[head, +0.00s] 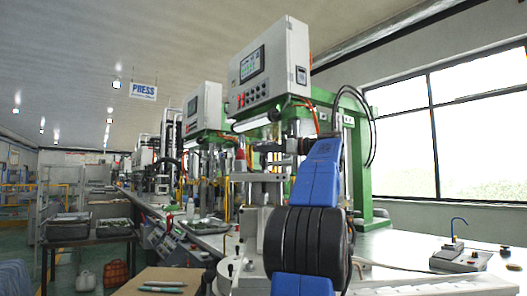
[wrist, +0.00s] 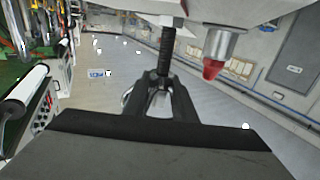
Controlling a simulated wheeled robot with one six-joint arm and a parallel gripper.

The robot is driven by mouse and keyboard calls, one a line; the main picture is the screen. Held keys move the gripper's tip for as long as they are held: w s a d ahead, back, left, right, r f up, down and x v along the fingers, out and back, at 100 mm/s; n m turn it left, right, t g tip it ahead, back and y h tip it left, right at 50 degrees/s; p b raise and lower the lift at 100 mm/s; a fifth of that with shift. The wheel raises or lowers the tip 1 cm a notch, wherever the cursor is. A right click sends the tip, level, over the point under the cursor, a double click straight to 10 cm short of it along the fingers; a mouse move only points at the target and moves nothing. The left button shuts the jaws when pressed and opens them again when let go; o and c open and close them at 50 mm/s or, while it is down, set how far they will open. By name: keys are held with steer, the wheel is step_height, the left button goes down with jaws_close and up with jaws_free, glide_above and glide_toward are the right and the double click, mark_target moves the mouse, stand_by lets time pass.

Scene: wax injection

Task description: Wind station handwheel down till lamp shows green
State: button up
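My gripper (wrist: 161,84) is in the middle of the wrist view, its dark fingers close to the lower end of a black threaded spindle (wrist: 166,52). A pale grey piece shows between the fingers, and I cannot tell if they grip it. A shiny curved piece (wrist: 126,97) shows just left of the fingers; it may be part of the handwheel, which is otherwise hidden. A grey cylinder with a red tip (wrist: 213,69) hangs right of the spindle; I cannot tell if it is the lamp. In the head view my gripper reaches left at the near station (head: 258,177), partly hidden.
The green-framed machine with a white control box (head: 270,70) stands behind my arm. A second control box (head: 203,106) is farther left. The bench (head: 400,250) holds a small clamp device (head: 460,257) at right. A table with trays (head: 68,228) stands at left.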

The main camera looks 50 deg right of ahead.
steer(key=shift+a+m+h, duration=0.1)
steer(key=shift+m+h, duration=0.2)
steer(key=shift+h, duration=0.1)
steer(key=m+h, duration=0.2)
steer(key=h, duration=0.1)
steer(key=m+h, duration=0.2)
steer(key=h, duration=0.2)
steer(key=shift+m+g+h, duration=0.65)
steer(key=shift+m+h, duration=0.4)
steer(key=shift+h, duration=0.35)
steer(key=shift+m+g+h, duration=0.65)
steer(key=shift+m+h, duration=0.4)
steer(key=shift+h, duration=0.35)
steer(key=shift+d+m+g+h, duration=0.2)
steer(key=shift+m+g+h, duration=0.95)
steer(key=shift+h, duration=0.25)
steer(key=o, duration=0.9)
steer(key=shift+s, duration=0.1)
steer(key=v, duration=1.7)
steer(key=shift+a, duration=0.15)
